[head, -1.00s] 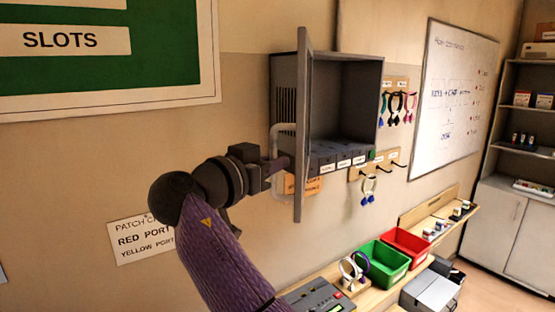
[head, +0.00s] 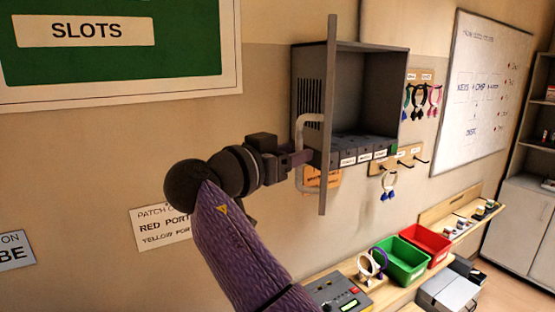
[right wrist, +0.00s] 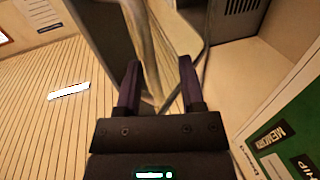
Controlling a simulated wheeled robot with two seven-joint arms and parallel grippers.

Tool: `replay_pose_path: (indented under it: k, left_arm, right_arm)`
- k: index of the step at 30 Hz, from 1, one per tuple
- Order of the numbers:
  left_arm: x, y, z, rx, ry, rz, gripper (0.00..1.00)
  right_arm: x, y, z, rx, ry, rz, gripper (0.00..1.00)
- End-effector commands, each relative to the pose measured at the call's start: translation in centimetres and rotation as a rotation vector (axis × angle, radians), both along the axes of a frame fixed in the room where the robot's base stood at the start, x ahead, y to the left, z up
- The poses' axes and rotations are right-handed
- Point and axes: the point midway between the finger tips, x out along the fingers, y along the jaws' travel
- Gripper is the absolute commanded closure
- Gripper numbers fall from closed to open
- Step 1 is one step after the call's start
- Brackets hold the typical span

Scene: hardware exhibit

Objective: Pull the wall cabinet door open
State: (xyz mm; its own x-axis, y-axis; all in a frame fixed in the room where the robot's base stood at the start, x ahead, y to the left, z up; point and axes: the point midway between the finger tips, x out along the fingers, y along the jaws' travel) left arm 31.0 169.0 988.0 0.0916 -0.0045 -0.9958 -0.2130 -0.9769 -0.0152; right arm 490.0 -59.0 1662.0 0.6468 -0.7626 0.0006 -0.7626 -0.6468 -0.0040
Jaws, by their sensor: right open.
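The grey wall cabinet (head: 371,85) hangs on the beige wall in the head view. Its door (head: 329,115) stands well open, sticking out from the wall and seen almost edge-on. A pale loop handle (head: 299,128) is on the door's outer face. My right gripper (head: 300,159) is at the lower part of the handle. In the right wrist view the open fingers of my right gripper (right wrist: 160,78) point at the door, and the pale handle bar (right wrist: 143,35) runs between them. Contact cannot be told. My left gripper is out of view.
Dark labelled boxes (head: 363,151) line the cabinet's floor. Cables hang on hooks (head: 421,100) to its right. A bench below holds a green bin (head: 402,262), a red bin (head: 428,243) and a grey device (head: 336,292). The wall left of the door carries only flat signs.

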Motion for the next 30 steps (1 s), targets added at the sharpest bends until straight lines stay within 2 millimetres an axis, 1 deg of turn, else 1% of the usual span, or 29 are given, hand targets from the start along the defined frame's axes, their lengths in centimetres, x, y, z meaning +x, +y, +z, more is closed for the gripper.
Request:
replay_pose_path:
  k: [1, 5, 9, 12, 17, 30]
  left_arm:
    - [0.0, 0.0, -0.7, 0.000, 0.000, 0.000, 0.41]
    - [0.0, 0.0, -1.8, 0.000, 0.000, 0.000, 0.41]
    - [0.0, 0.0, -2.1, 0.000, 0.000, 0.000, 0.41]
    - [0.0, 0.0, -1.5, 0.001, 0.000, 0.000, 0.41]
    - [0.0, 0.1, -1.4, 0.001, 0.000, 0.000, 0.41]
    - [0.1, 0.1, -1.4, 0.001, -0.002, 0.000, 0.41]
  right_arm:
    - [-0.5, 0.6, -0.3, -0.002, -0.003, 0.001, 0.50]
    - [-2.4, 2.9, -0.3, -0.005, -0.007, 0.002, 0.50]
    - [-4.3, 5.1, -0.2, -0.006, -0.004, -0.001, 0.50]
    - [-5.1, 6.1, 0.1, -0.002, -0.003, 0.003, 0.50]
    - [-5.7, 6.7, 0.0, -0.003, -0.001, 0.001, 0.50]
    - [-5.7, 6.8, -0.1, -0.002, -0.001, 0.002, 0.50]
